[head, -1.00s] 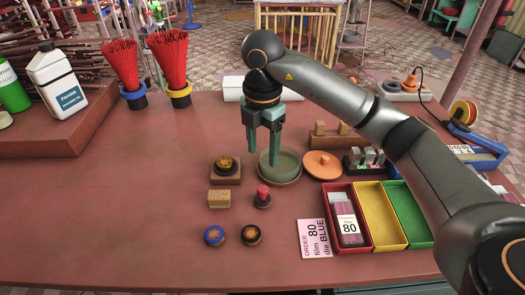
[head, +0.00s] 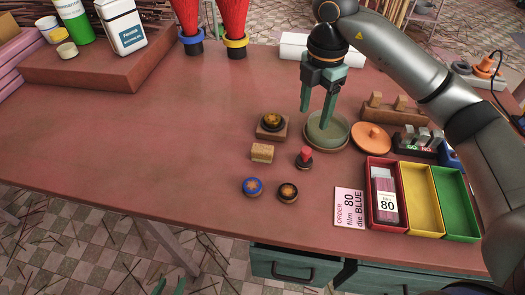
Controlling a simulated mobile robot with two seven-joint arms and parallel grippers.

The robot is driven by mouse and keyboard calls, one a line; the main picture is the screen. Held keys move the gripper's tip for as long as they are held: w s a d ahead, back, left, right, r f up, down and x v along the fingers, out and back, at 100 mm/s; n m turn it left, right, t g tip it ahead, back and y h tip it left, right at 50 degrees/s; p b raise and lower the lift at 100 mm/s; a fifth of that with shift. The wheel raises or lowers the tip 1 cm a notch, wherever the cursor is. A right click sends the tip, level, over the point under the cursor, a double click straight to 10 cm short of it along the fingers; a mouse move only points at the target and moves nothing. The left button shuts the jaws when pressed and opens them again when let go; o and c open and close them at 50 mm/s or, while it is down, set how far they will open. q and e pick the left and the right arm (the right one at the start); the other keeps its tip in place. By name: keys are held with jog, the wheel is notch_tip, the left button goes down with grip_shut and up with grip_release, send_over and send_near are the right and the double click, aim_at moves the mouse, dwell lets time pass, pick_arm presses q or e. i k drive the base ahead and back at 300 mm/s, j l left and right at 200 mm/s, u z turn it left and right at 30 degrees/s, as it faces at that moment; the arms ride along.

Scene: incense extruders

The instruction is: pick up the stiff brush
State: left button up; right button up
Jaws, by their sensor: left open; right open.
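A small tan block (head: 262,152), possibly the stiff brush, lies on the red-brown table; I cannot make out bristles for certain. A red-topped piece (head: 305,156) on a dark round base stands right of it. My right gripper (head: 317,112) is open and empty, pointing down over the left part of a green-grey bowl (head: 327,134), behind and right of the tan block. Teal tips, apparently my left gripper (head: 169,286), just show at the bottom edge, over the floor in front of the table. They are apart and empty.
A dark round piece on a wooden base (head: 271,125) stands behind the block; blue (head: 252,187) and dark (head: 287,192) discs lie in front. An orange lid (head: 371,138), order card (head: 348,208) and coloured trays (head: 422,200) are to the right. The table's left-middle (head: 150,140) is clear.

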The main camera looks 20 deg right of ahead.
aim_at(258, 153)
jog(key=i+j+z, duration=0.2)
jog(key=j, duration=0.5)
jog(key=j+z, duration=0.2)
jog(key=j, duration=0.45)
